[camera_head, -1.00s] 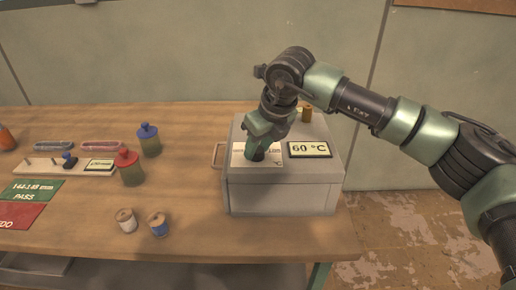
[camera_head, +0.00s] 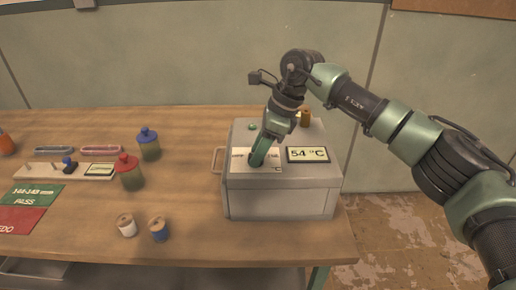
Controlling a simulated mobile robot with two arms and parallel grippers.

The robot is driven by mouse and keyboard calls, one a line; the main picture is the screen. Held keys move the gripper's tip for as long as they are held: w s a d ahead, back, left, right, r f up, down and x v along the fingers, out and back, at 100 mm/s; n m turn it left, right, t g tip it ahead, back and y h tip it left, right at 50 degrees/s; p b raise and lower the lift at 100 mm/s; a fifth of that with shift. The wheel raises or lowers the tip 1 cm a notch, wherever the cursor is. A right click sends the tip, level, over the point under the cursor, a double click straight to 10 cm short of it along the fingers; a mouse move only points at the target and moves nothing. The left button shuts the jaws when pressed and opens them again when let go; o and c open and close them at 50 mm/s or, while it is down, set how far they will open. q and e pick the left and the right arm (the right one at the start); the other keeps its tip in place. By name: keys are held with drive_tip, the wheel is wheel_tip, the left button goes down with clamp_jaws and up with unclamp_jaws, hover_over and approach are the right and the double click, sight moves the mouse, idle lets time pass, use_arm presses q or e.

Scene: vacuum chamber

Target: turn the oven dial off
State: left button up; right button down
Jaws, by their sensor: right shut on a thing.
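The oven is a grey metal box (camera_head: 280,203) on the right end of the wooden table, with a handle (camera_head: 217,160) on its left side. A display (camera_head: 307,155) on its top reads 54 °C. A white label plate (camera_head: 240,163) lies left of the display, and the dial there is mostly hidden by my gripper. My right gripper (camera_head: 260,158) points down at this plate and is shut on the dial. My left gripper is not in view.
A green button (camera_head: 252,126) and a brass-coloured cylinder (camera_head: 305,118) are at the oven's back. Red-lidded (camera_head: 128,172) and blue-lidded (camera_head: 149,143) jars, two spools (camera_head: 158,229) and red and green cards (camera_head: 32,195) stand or lie to the left.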

drive_tip(key=shift+r+n, duration=0.1)
drive_tip(key=shift+n, duration=0.4)
drive_tip(key=c, duration=0.9)
unclamp_jaws()
drive_tip(key=shift+c, duration=0.2)
drive_tip(key=shift+d, duration=0.1)
drive_tip(key=v, duration=0.7)
drive_tip(key=shift+w+r+b, duration=0.2)
drive_tip(key=shift+r+b, duration=0.15)
drive_tip(key=shift+d, duration=0.1)
